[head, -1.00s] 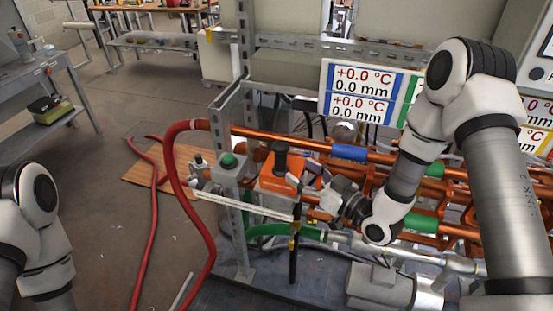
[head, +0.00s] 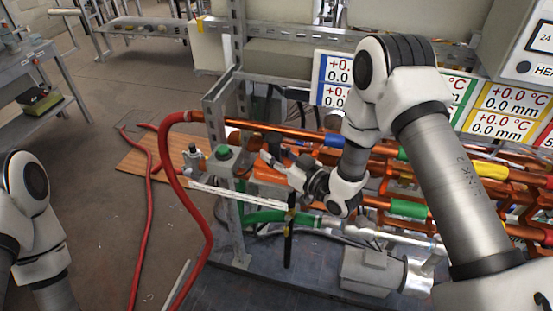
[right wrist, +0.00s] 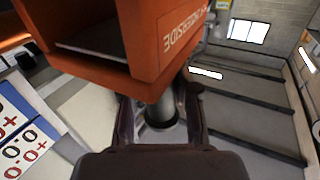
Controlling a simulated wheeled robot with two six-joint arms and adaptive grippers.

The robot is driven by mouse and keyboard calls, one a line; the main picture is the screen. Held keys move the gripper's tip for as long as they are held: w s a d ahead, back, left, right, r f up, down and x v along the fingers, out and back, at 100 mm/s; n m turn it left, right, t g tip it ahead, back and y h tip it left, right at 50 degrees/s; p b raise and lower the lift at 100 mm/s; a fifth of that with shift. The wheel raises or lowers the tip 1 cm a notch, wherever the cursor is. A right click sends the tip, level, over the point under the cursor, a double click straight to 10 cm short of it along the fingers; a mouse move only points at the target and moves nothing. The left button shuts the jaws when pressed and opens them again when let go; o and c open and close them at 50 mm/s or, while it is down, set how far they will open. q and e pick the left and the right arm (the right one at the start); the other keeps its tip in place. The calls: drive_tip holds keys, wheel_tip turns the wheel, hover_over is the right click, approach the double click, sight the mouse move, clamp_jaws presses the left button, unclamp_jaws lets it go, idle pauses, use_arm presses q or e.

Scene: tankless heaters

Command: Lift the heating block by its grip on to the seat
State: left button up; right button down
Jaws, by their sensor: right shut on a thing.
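The heating block (head: 264,173) is an orange box by the left end of the copper pipes. It shows large in the right wrist view (right wrist: 177,40), with white lettering and an opening in one face. My right gripper (head: 272,158) is shut on its dark cylindrical grip (right wrist: 160,110), with a finger on either side. In the head view my gripper and wrist cover part of the block. I cannot tell which part is the seat, nor whether the block is clear of what lies under it. My left arm shows at the left edge, its gripper out of view.
A steel post with a green-topped grey box (head: 222,155) stands just left of the block. A red hose (head: 170,170) loops beside it. Copper pipes (head: 410,170) run right, below white temperature signs (head: 515,100). Open floor lies to the left.

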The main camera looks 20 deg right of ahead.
sight(278, 147)
drive_tip(key=shift+r, duration=0.15)
drive_tip(key=shift+r+b, duration=0.35)
drive_tip(key=shift+r, duration=0.05)
drive_tip(key=shift+s+r+b, duration=0.15)
drive_tip(key=shift+r+b, duration=0.2)
drive_tip(key=shift+r, duration=0.25)
drive_tip(key=shift+s+r+b, duration=0.15)
drive_tip(key=shift+r+b, duration=0.15)
drive_tip(key=shift+r, duration=0.25)
drive_tip(key=s+r+p, duration=0.1)
drive_tip(key=s+p, duration=0.5)
drive_tip(key=s, duration=0.9)
drive_tip(key=shift+s+a+r, duration=0.2)
drive_tip(key=shift+a+r, duration=0.15)
drive_tip(key=shift+a, duration=0.05)
